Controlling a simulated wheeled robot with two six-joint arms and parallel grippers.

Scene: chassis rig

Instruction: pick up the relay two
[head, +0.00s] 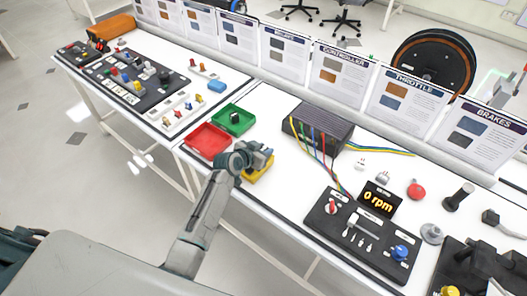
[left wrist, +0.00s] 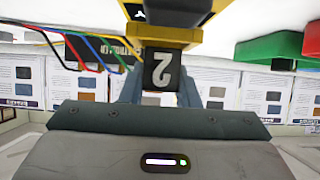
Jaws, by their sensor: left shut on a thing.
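A black relay marked with a white "2" (left wrist: 163,72) sits between the fingers of my left gripper in the left wrist view, where the number appears upside down. My left gripper (left wrist: 160,90) is shut on this relay. In the head view my left gripper (head: 258,160) is over the yellow tray (head: 260,174) and hides most of it. The yellow tray's edge (left wrist: 148,33) also shows right beside the relay in the left wrist view. I cannot tell whether the relay still touches the tray. My right gripper is not in view.
A red tray (head: 207,141) and a green tray (head: 233,119) holding a dark block stand close by my left gripper. A dark finned controller box (head: 318,130) with coloured wires is to the right. Upright information cards (head: 340,77) line the table's back.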

